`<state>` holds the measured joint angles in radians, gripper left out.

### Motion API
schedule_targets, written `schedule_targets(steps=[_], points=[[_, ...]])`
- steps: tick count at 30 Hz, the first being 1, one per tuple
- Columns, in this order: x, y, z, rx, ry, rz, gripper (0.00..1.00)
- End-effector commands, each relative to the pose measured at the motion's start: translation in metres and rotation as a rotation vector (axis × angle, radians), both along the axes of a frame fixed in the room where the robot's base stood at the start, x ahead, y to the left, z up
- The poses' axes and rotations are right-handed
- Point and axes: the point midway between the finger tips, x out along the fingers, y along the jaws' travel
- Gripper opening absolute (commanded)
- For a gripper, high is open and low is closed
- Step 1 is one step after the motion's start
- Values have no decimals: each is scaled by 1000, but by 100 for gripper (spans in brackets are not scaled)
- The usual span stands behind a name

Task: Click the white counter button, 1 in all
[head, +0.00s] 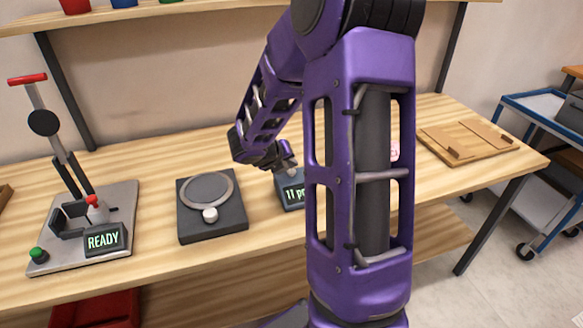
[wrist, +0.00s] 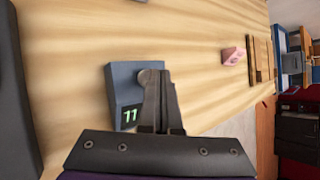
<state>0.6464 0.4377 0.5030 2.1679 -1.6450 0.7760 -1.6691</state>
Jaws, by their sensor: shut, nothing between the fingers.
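The counter is a dark blue-grey box (head: 288,198) on the table with a green display that starts with "11"; my arm hides its right part in the head view. It also shows in the wrist view (wrist: 122,88). Its round button (wrist: 147,77), greyish white here, sits on top. My gripper (wrist: 162,76) is shut and empty, with its fingertips right over or beside the button; I cannot tell whether they touch. In the head view my gripper (head: 290,165) points down at the box.
Left of the counter is a dark plate (head: 232,228) with a grey ring and pale knob. A lever press with a "READY" display (head: 103,239) stands farther left. A pink block (wrist: 233,56) and wooden boards (head: 445,150) lie to the right. A shelf (head: 190,12) runs above.

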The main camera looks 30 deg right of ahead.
Motion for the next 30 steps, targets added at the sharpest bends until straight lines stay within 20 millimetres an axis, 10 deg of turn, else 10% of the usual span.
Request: schedule_targets(steps=[30], points=[[0,0,57,0,-1,1,0]])
